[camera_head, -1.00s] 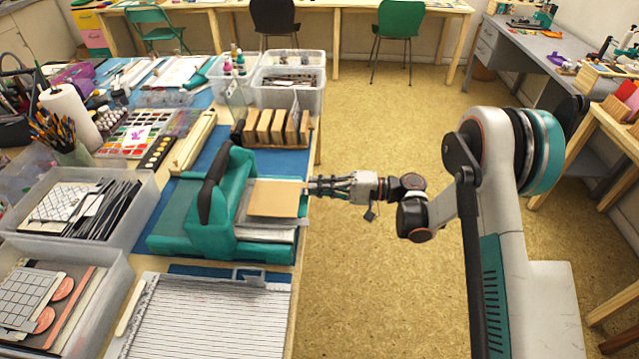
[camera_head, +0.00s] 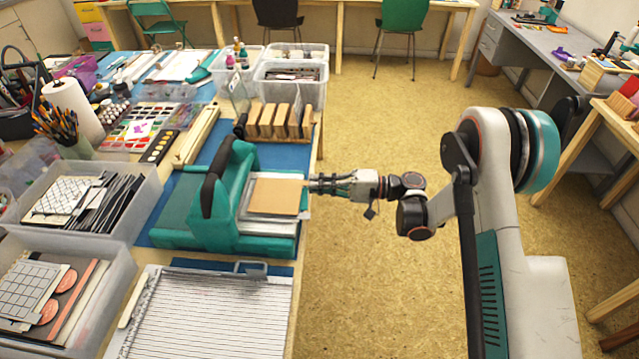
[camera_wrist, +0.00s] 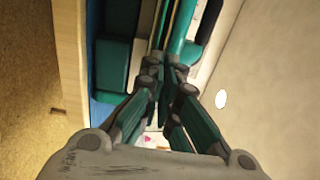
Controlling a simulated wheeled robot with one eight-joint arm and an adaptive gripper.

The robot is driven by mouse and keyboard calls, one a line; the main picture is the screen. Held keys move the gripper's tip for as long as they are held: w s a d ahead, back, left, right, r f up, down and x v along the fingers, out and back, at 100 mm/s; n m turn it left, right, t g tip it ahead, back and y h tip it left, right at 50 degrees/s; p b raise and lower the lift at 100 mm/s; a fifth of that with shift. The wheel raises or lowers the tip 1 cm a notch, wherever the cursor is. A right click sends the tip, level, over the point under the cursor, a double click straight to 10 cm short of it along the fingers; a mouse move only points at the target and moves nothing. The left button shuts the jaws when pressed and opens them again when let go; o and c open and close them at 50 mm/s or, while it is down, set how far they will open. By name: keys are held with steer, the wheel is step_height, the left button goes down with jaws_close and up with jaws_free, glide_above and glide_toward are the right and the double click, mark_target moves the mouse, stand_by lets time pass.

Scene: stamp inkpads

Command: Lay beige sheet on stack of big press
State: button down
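The big press (camera_head: 196,218) is teal with a black handle and stands at the table's right edge. A stack of pale sheets (camera_head: 274,229) lies on its bed at the right. The beige sheet (camera_head: 276,196) lies flat over the stack, roughly lined up with it; whether it fully rests there I cannot tell. My gripper (camera_head: 314,184) reaches in from the right, its tips at the sheet's right edge. In the wrist view my gripper (camera_wrist: 166,70) has its fingers nearly together, pinching the thin sheet edge, which shows only as narrow lines.
Wooden blocks in a rack (camera_head: 280,122) stand behind the press. Clear bins (camera_head: 118,222) with sheets and strips stand at the left. The floor right of the table is free.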

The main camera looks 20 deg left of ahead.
steer(key=shift+f, duration=0.35)
stand_by(0.3)
steer(key=c, duration=1.7)
jaws_free()
steer(key=shift+d, duration=0.1)
steer(key=shift+v, duration=2.45)
